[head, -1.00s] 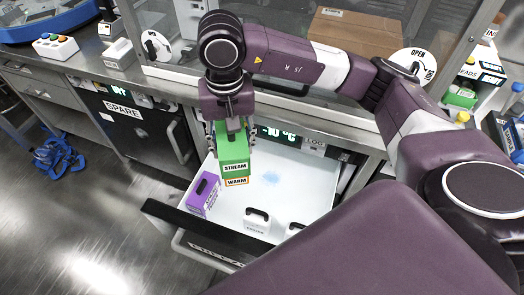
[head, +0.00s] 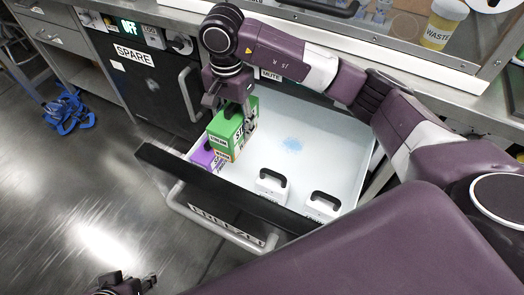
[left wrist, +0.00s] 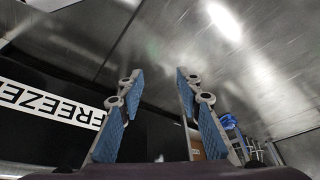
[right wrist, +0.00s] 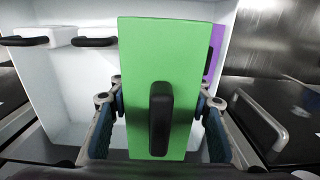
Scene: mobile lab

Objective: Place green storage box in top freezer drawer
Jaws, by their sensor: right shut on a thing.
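The green storage box (head: 233,130), with a black handle and printed labels, is in my right gripper (head: 232,108). In the right wrist view the green box (right wrist: 180,60) stands between the two fingers, its handle facing the camera. It is upright over the left part of the open white freezer drawer (head: 320,150), overlapping the purple box (head: 203,156); I cannot tell whether it touches the floor. My left gripper (head: 126,285) is low at the head view's bottom edge, away from the drawer. In the left wrist view its fingers (left wrist: 160,90) are apart and empty.
Two white boxes with black handles (head: 272,183) (head: 323,206) stand along the drawer's front. The drawer's middle and back floor are bare. The black drawer front (head: 215,188) carries a FREEZER label and a bar handle (head: 225,230). A SPARE door (head: 150,75) is at left.

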